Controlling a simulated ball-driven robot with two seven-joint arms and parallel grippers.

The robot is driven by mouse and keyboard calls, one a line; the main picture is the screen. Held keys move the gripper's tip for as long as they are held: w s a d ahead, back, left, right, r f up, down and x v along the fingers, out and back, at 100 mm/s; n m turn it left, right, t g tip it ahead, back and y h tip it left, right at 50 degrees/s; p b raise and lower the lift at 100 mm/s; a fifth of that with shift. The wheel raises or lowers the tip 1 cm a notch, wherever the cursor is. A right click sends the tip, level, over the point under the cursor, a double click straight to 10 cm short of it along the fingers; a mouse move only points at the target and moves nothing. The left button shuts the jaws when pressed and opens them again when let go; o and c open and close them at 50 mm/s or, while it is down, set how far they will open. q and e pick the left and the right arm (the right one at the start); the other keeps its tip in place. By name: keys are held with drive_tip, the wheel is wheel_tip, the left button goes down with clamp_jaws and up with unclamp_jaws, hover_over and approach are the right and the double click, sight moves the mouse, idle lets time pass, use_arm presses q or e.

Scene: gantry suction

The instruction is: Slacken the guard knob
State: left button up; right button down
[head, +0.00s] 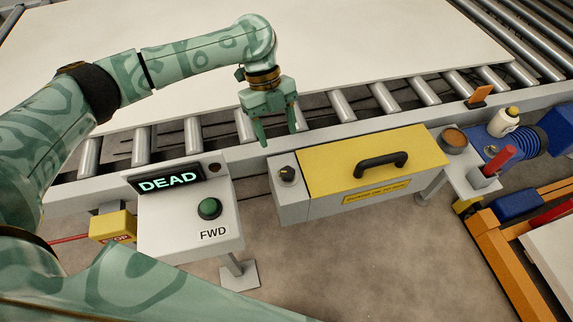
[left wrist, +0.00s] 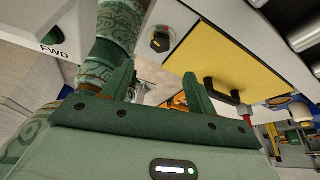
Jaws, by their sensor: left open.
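The guard knob (head: 287,173) is a small dark round knob on a pale grey block at the left end of the yellow guard (head: 345,160). The guard has a black handle (head: 381,164) and a small label on its front. My left gripper (head: 278,138) is open and empty, pointing down above the rail just behind the knob, apart from it. In the left wrist view the knob (left wrist: 160,42) shows beyond and between the two spread fingers (left wrist: 158,75). The yellow guard (left wrist: 205,60) lies to its right. My right gripper is not in view.
Conveyor rollers (head: 342,105) and a large pale sheet (head: 350,35) lie behind. A bottle (head: 503,123) and red-handled item (head: 499,160) stand at right.

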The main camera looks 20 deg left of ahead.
sight(287, 172)
use_arm(q)
drive_tip(key=b+x, duration=0.2)
drive_tip(key=x, duration=0.8)
drive_tip(key=shift+s+d+f+b, duration=0.15)
drive_tip(key=shift+f+b, duration=0.05)
drive_tip(key=shift+b, duration=0.15)
drive_tip(key=c, duration=1)
